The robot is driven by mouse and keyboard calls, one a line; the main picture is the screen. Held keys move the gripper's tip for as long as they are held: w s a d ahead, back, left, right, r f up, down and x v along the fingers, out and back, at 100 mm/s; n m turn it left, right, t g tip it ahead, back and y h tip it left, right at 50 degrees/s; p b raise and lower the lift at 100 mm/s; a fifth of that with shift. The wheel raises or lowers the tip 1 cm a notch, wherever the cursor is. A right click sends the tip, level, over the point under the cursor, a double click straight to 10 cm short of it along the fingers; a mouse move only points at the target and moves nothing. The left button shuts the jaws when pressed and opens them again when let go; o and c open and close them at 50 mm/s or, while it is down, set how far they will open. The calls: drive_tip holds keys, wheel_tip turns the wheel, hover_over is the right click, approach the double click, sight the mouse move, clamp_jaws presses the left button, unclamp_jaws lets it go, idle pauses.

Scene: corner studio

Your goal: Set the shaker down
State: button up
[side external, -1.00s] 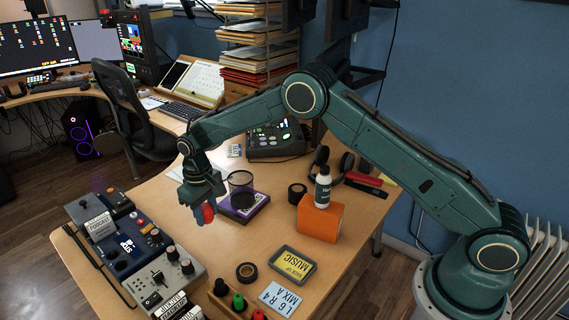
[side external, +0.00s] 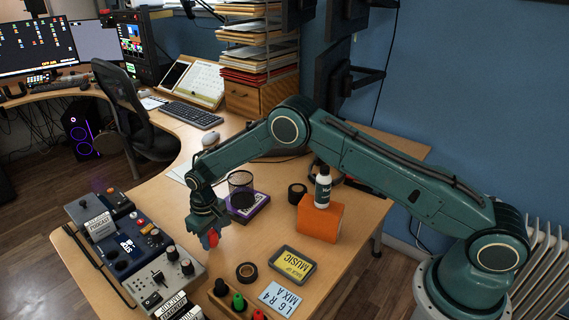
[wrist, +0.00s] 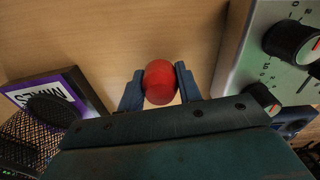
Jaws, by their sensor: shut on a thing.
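The shaker is a small red, rounded thing (side external: 212,237) held at the tip of my gripper (side external: 208,228) in the side view. In the wrist view the red shaker (wrist: 160,82) sits between the two blue-grey fingers of my gripper (wrist: 159,88), which are shut on it. Bare wooden desk (wrist: 130,30) shows beyond it. The shaker appears to be a little above the desk; the exact gap is hard to tell. Its lower side is hidden.
A mixer (side external: 165,278) lies left of my gripper. A purple box (side external: 247,209) with a mesh cup (side external: 240,183) stands behind. An orange block (side external: 320,220) with a bottle (side external: 323,188), a tape roll (side external: 247,272) and a yellow-labelled tray (side external: 293,265) lie to the right. Desk between them is bare.

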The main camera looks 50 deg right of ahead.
sight(210, 232)
drive_tip(key=shift+f, duration=0.45)
drive_tip(key=shift+f, duration=0.1)
drive_tip(key=o, duration=1)
wheel_tip(210, 232, up, 12)
drive_tip(key=shift+r, duration=0.1)
idle(0.6)
